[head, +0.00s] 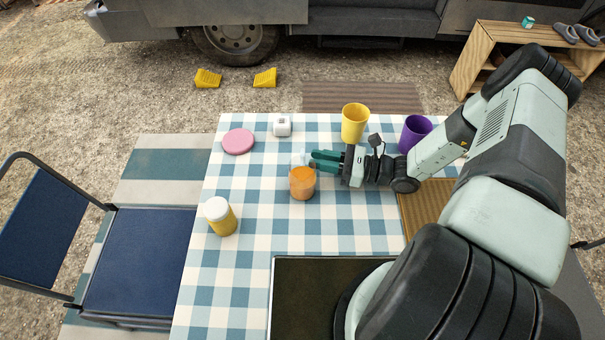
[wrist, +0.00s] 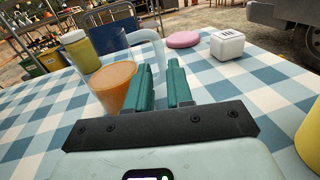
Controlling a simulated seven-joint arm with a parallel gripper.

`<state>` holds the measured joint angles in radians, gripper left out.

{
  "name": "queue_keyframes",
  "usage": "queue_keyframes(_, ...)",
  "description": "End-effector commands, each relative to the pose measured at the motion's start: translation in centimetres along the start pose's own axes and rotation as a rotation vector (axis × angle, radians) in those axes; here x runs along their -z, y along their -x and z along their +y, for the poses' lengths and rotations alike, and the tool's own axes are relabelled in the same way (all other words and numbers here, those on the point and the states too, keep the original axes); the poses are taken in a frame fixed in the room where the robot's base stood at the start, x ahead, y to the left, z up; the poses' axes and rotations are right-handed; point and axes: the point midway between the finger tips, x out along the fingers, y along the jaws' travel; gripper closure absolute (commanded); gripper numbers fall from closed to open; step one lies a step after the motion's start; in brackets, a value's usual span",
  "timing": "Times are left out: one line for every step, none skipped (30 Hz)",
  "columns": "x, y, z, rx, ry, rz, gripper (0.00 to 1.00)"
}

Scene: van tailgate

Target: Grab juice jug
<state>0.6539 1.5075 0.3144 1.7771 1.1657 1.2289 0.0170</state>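The juice jug (head: 302,184) stands upright on the checked tablecloth, with orange juice in its clear body. In the wrist view the jug (wrist: 113,82) is just left of and beyond my fingers, and its pale handle (wrist: 158,48) curves down toward the gap between them. My gripper (head: 313,160) is at table height at the handle side of the jug. In the wrist view its green fingers (wrist: 160,72) stand apart with a narrow gap. The fingers hide the lower handle, so I cannot tell whether they touch it.
A yellow jar with a white lid (head: 220,216) stands left of the jug. A pink disc (head: 238,141), a white cube (head: 282,125), a yellow cup (head: 355,122) and a purple cup (head: 415,132) stand toward the far side. The near left tablecloth is clear.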

Motion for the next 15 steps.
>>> queue_keyframes(0.0,-0.5,0.0,-0.002,-0.001,0.0,0.79)
queue_keyframes(0.0,-0.8,0.0,-0.002,-0.001,0.0,0.79)
queue_keyframes(0.1,-1.3,0.0,-0.002,-0.002,0.0,0.79)
queue_keyframes(0.1,-1.7,0.0,-0.003,-0.001,-0.001,0.79)
queue_keyframes(0.1,-2.2,0.0,-0.004,-0.001,-0.001,0.79)
queue_keyframes(0.1,-2.9,0.0,-0.003,-0.001,-0.001,0.79)
queue_keyframes(0.1,-3.4,0.0,-0.004,0.0,-0.001,0.79)
queue_keyframes(0.1,-3.8,0.0,-0.003,0.0,0.0,0.79)
queue_keyframes(0.1,-4.3,-0.1,-0.003,0.0,0.0,0.79)
queue_keyframes(0.1,-4.6,-0.1,-0.002,0.0,0.0,0.79)
queue_keyframes(0.1,-4.8,-0.1,-0.002,0.0,0.0,0.79)
queue_keyframes(0.1,-4.9,-0.1,-0.001,0.0,0.0,0.79)
queue_keyframes(0.1,-4.9,-0.1,-0.001,0.0,0.0,0.79)
queue_keyframes(0.1,-4.9,-0.1,0.0,0.0,0.0,0.79)
queue_keyframes(0.1,-4.9,-0.1,0.0,0.0,0.0,0.79)
